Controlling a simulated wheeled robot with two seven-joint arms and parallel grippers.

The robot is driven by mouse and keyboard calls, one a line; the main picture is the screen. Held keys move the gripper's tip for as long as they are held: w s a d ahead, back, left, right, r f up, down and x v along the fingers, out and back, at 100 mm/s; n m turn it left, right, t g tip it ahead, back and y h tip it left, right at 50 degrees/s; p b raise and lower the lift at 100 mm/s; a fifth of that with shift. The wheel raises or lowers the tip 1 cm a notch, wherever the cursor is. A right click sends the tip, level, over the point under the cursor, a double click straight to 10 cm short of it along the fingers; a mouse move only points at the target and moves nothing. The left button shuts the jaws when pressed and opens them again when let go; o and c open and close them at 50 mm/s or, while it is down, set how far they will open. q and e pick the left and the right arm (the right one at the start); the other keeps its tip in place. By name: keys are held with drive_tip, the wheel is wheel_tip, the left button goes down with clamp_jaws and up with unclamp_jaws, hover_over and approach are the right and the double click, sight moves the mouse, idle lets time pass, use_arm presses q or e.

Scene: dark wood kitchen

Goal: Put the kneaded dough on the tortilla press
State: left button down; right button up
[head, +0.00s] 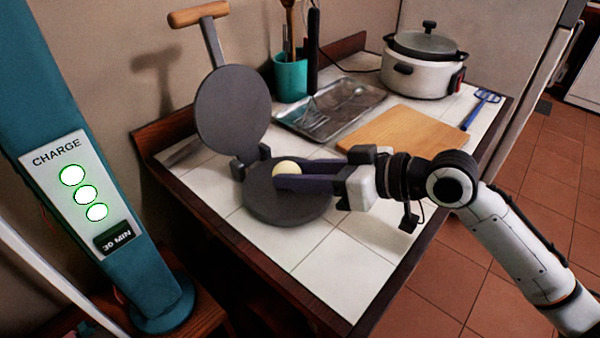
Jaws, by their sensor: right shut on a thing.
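The dough (287,167) is a small pale ball between the fingertips of my right gripper (284,176). My right gripper comes in from the right and is shut on the dough. The tortilla press (290,208) stands on the tiled counter, open, with its round dark upper plate (232,108) raised and its wooden handle (199,14) at the top. The dough and fingertips are over the lower plate. I cannot tell whether the dough touches the plate. My left gripper is not in view.
A wooden cutting board (400,140), a metal tray (345,125) with utensils, a teal utensil holder (291,80) and a white slow cooker (421,75) stand behind. The front tiles are clear.

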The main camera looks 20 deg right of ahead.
drive_tip(key=shift+f, duration=0.1)
drive_tip(key=o, duration=1.1)
drive_tip(key=shift+c, duration=0.2)
drive_tip(key=b+v, duration=0.1)
drive_tip(key=v, duration=1)
drive_tip(key=shift+s+d+r, duration=0.3)
drive_tip(key=shift+d, duration=0.05)
